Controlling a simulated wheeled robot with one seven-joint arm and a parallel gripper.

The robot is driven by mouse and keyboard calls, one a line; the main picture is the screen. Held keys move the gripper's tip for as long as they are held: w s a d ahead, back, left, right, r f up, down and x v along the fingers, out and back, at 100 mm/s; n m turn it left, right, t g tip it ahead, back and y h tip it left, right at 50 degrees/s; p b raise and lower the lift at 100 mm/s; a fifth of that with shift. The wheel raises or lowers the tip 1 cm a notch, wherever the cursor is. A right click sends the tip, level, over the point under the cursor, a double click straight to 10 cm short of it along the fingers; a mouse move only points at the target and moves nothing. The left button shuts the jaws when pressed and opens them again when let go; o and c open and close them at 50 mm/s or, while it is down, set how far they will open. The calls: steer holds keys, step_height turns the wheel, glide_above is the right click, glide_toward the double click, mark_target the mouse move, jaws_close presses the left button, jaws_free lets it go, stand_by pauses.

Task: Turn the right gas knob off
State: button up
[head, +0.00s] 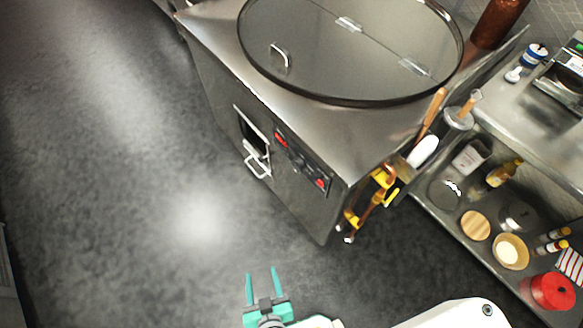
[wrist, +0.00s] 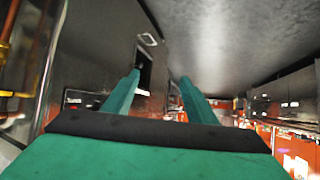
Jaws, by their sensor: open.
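The steel tandoor cabinet (head: 222,100) stands in the upper middle of the head view. A dark control strip on its front has a red knob-like part (head: 281,141) at the left and another at the right, the right gas knob (head: 321,183). Its turn angle is too small to read. My gripper (head: 263,272), with teal fingers, is open and empty over the floor, below and apart from the cabinet. In the wrist view the open fingers (wrist: 160,76) point along the cabinet front, and part of the strip (wrist: 76,98) shows left of them.
A fire-door opening with a wire handle (head: 257,160) juts from the cabinet front. Yellow pipework (head: 352,215) stands at its right corner. A steel shelf unit (head: 480,245) with bowls and bottles fills the right. The floor (head: 130,200) at left is clear.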

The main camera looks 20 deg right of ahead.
steer(key=w+d+f+m+g+h, duration=0.2)
steer(key=w+f+h, duration=0.1)
steer(key=w+f, duration=0.4)
steer(key=m+g+h, duration=0.2)
steer(key=m+h, duration=0.8)
steer(key=h, duration=0.3)
glide_toward(297, 165)
steer(key=x, duration=0.8)
steer(key=shift+f+n, duration=0.3)
steer(key=shift+f, duration=0.2)
steer(key=shift+w, duration=0.1)
steer(key=c, duration=1.1)
